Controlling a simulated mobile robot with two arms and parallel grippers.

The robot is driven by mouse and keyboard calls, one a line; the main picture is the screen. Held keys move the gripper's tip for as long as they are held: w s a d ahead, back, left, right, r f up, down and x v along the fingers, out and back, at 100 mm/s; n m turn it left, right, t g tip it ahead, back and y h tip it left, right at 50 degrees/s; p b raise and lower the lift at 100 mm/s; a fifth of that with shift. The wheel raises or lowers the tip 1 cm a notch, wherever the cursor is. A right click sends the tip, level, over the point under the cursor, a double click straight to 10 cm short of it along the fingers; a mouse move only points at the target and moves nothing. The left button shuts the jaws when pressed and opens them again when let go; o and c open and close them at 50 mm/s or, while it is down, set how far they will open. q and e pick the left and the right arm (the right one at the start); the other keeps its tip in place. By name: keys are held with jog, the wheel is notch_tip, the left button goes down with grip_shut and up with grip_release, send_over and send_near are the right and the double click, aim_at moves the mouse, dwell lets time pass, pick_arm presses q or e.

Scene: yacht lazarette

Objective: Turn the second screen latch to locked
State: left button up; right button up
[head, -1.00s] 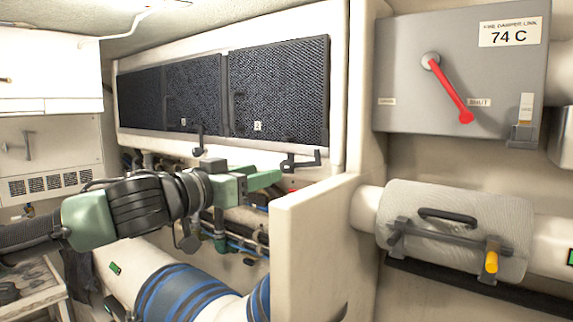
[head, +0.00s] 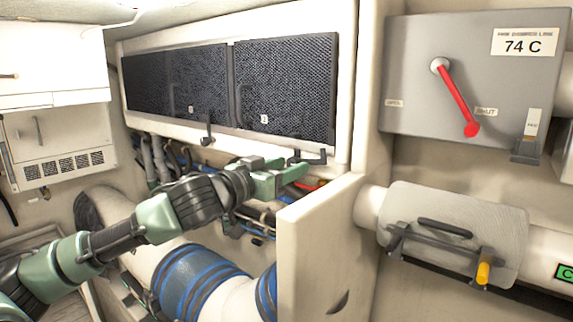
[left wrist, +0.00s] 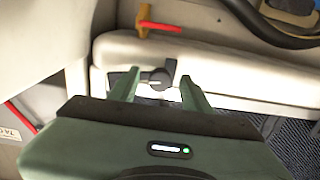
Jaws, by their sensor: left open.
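The second screen (head: 285,88) is a dark mesh panel with a small number tag. Its latch (head: 315,156) is a dark lever below the panel's lower right edge, lying about level with an upturned right end. My left gripper (head: 290,170) is open, with its green fingers right at this latch and partly in front of it. In the left wrist view, the latch's dark round hub (left wrist: 158,78) shows between the two open fingertips (left wrist: 159,85). I cannot tell whether they touch it. The other latch (head: 207,133), further left, hangs beneath its screen. My right gripper is not in view.
A cream partition (head: 318,245) stands just right of my left gripper. A grey damper box (head: 420,105) with a red lever (head: 456,98) is on the right wall. Pipes and hoses (head: 205,275) run below the screens. A red-and-yellow handle (left wrist: 150,22) shows in the wrist view.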

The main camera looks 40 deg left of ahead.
pick_arm(q)
grip_shut()
dwell(1.4)
